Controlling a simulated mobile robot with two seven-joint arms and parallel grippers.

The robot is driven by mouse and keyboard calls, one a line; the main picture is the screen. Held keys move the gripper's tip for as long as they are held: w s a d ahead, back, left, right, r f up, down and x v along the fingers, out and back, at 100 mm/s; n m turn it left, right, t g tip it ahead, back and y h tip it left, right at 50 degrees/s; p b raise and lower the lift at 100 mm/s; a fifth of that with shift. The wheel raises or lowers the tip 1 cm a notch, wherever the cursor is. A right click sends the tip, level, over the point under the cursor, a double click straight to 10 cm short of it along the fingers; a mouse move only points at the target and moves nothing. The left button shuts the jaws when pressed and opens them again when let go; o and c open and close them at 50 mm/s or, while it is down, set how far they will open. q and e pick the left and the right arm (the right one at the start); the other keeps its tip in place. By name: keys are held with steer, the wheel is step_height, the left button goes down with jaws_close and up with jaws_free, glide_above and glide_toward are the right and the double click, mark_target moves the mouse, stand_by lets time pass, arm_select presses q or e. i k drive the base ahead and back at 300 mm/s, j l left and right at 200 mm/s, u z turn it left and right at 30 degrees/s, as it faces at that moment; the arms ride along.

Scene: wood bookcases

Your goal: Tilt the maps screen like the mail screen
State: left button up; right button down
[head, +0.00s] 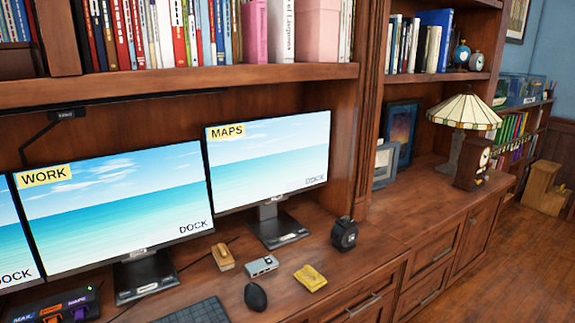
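The maps screen (268,158) stands at the back of the desk, right of centre, with a yellow MAPS label at its top left corner. It is on a dark stand (276,224) and shows a beach picture. The work screen (115,208) stands to its left with a yellow WORK label. A third screen (12,250) is cut off by the left edge; its label is out of view, so I cannot tell whether it is the mail screen. Neither of my grippers is in view.
A lamp (464,111) stands at right. A bookshelf (180,84) overhangs the screens.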

mark_target(268, 160)
steer(key=u, duration=1.9)
steer(key=z, duration=1.9)
steer(key=i+l, duration=0.2)
steer(key=l, duration=0.2)
steer(key=i+l, duration=0.2)
steer(key=l, duration=0.2)
steer(key=i+l, duration=0.2)
steer(key=l, duration=0.2)
steer(key=i+l, duration=0.2)
steer(key=l, duration=0.15)
